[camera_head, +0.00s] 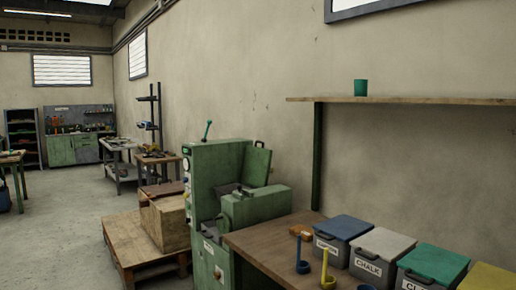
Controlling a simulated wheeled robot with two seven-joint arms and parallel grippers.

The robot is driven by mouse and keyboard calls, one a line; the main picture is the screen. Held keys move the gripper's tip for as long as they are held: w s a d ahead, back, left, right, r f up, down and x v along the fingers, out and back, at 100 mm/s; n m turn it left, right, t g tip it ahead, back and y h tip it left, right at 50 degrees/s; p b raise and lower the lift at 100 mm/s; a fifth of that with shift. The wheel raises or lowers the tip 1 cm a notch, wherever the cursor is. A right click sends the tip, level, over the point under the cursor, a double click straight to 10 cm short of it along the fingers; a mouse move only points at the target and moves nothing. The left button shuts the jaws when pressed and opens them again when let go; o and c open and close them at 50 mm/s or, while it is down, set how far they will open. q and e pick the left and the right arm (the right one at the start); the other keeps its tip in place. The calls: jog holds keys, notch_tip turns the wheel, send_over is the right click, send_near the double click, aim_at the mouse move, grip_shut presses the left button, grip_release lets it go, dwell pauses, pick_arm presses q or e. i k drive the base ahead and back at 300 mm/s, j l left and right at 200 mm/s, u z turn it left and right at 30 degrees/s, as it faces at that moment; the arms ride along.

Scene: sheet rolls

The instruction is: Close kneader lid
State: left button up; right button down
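The green kneader (208,262) stands at the middle of the head view, left of a wooden table. A green panel with a small black handle on its top edge, which looks like the kneader lid (257,167), stands raised at the machine's back right. Below it is a dark opening, partly hidden by the green housing in front. A lever with a green knob (208,130) rises from the top of the machine. Neither of my grippers is in view.
The wooden table (262,240) holds several lidded bins, including a blue-lidded one (343,228), plus blue and yellow scoop-like tools (326,268). A wooden crate (172,222) on a pallet stands left.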

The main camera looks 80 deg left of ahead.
aim_at(256, 171)
jog(key=j+u, duration=0.1)
jog(key=u, duration=0.4)
jog(key=j+u, duration=0.15)
jog(key=u, duration=0.3)
jog(key=j+u, duration=0.1)
jog(key=u, duration=0.4)
jog(key=i+j+u, duration=0.35)
jog(key=j, duration=0.25)
jog(key=i+j+u, duration=0.75)
jog(key=i+j, duration=0.65)
jog(key=i, duration=0.2)
